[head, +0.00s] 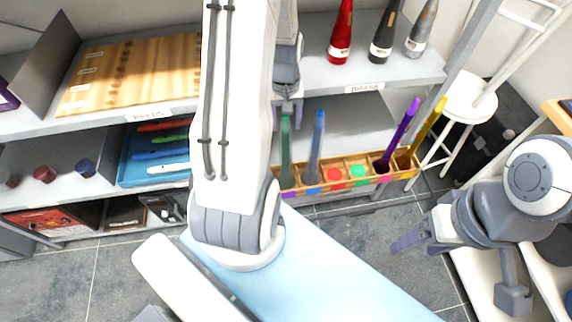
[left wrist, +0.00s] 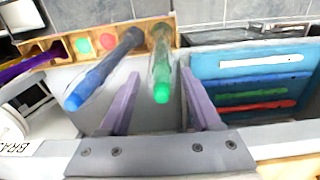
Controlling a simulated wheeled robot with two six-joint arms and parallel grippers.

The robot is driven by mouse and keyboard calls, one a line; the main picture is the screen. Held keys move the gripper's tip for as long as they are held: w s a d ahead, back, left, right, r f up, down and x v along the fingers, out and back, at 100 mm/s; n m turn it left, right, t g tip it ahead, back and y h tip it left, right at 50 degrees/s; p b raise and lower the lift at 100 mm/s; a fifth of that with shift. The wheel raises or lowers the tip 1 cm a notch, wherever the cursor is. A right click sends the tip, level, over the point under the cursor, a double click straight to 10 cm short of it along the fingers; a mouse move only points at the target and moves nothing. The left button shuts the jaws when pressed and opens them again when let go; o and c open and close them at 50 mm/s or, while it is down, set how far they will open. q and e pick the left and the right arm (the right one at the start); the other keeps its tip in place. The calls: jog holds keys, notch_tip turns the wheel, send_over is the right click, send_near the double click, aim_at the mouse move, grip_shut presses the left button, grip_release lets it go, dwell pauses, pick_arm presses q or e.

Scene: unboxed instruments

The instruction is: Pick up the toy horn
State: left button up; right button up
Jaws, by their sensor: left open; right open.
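Several long horn-like tubes stand in a wooden rack (head: 343,186): green (head: 286,150), blue (head: 316,148), purple (head: 401,132) and yellow (head: 428,131). I cannot tell which is the toy horn. My left gripper (head: 288,112) is open above the green tube. In the left wrist view, the open left gripper (left wrist: 160,76) has the green tube (left wrist: 161,70) between its fingers, without visible grip; the blue tube (left wrist: 103,70) leans beside the left finger. My right gripper (head: 410,240) is open and empty, right of centre and away from the rack.
The shelf unit above has red (head: 340,34), black (head: 384,36) and grey (head: 422,28) bottle-shaped pieces. A wooden board (head: 130,75) lies at upper left, with a blue tray (head: 135,170) below. A white stool (head: 468,102) stands right.

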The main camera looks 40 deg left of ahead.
pick_arm(q)
notch_tip(320, 180, down, 5)
jog(key=shift+s+f, duration=0.1)
jog(key=shift+s, duration=0.05)
grip_shut()
dwell(1.4)
